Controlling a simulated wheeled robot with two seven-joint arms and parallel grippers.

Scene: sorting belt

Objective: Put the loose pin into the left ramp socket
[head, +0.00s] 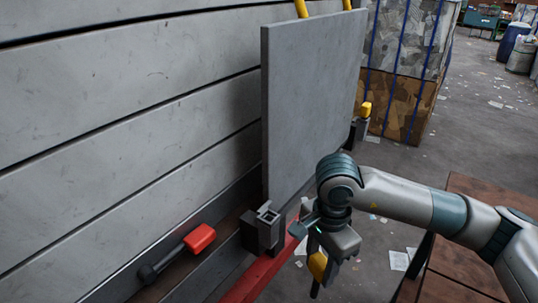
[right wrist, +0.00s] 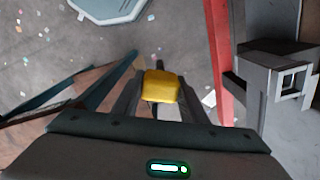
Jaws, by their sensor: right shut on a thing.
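The loose pin (head: 318,265), with a yellow head and a dark shaft, is in my right gripper (head: 320,250). In the right wrist view the yellow head of the pin (right wrist: 160,87) sits between the two fingers of my right gripper (right wrist: 155,100), which are shut on it. The left ramp socket (head: 267,226) is a grey block with a square opening on top, at the lower corner of the upright grey panel. In the right wrist view the socket (right wrist: 290,84) is at the right, apart from the pin. The socket opening looks empty. My left gripper is not in view.
The grey ramp panel (head: 310,100) stands upright; another yellow-headed pin (head: 365,109) is at its far corner socket (head: 359,129). A red-handled lever (head: 200,238) is on the wall's lower ledge. A red rail (head: 265,272) runs below the socket. A brown table (head: 455,275) is at right.

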